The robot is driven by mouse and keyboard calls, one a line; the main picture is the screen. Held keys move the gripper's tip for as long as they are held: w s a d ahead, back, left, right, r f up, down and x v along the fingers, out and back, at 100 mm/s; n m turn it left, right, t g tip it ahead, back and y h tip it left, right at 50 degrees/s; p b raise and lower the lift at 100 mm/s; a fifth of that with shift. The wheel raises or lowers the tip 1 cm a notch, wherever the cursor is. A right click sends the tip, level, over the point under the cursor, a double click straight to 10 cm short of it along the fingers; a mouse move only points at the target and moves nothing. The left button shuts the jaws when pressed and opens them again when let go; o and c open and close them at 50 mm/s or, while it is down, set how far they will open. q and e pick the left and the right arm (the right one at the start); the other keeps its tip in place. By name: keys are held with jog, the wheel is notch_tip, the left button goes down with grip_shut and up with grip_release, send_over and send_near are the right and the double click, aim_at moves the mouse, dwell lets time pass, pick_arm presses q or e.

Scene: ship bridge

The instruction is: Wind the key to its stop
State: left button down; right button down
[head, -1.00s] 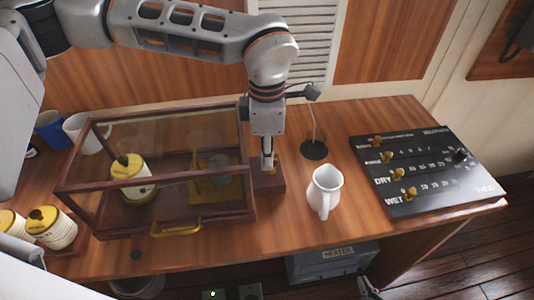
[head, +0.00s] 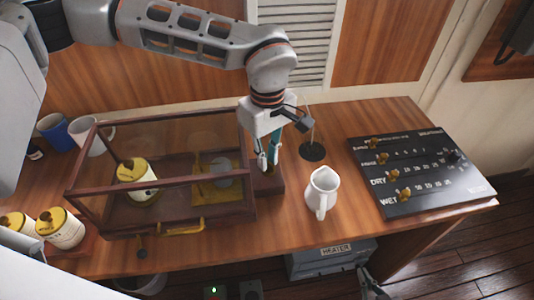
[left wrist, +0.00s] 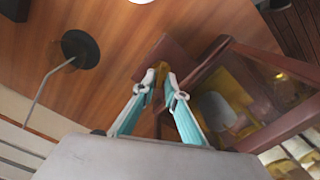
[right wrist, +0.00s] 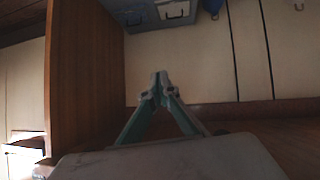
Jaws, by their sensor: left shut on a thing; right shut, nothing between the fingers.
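The glass-sided case (head: 155,222) with a dark wooden frame stands on the desk. A dark wooden block (head: 275,187) adjoins its right end. My left gripper (head: 267,166) points down over this block. In the left wrist view its fingertips (left wrist: 160,80) are shut on the small brass key (left wrist: 160,72) above the block (left wrist: 172,56); the fingers partly hide the key. My right gripper (head: 372,284) is low in front of the desk. In the right wrist view its fingertips (right wrist: 160,84) are together and empty.
A white jug (head: 322,193) stands right of the block, and a thin-stemmed lamp (head: 312,151) behind it. A black dial board (head: 425,178) lies on the right. Labelled drums (head: 62,229) and mugs (head: 54,131) are at the left.

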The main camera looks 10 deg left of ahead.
pick_arm(q)
jog(key=m+p, duration=0.2)
jog(key=m, duration=0.3)
jog(key=shift+w+d+r+m, duration=0.1)
jog(key=shift+m, duration=0.6)
jog(key=shift+d+m+p, duration=0.1)
jog(key=shift+m+p, duration=0.5)
jog(key=shift+m, duration=1.5)
jog(key=shift+m+p, duration=0.3)
jog(key=shift+p, duration=0.05)
pick_arm(e)
jog(key=shift+s+d+r+h, duration=0.2)
jog(key=shift+s+d+r, duration=0.1)
jog(key=shift+d, duration=0.2)
jog(key=shift+s+d+r+h, duration=0.2)
jog(key=shift+s+d+r, duration=0.1)
jog(key=shift+d, duration=0.25)
pick_arm(q)
jog(key=c, duration=2.1)
grip_release()
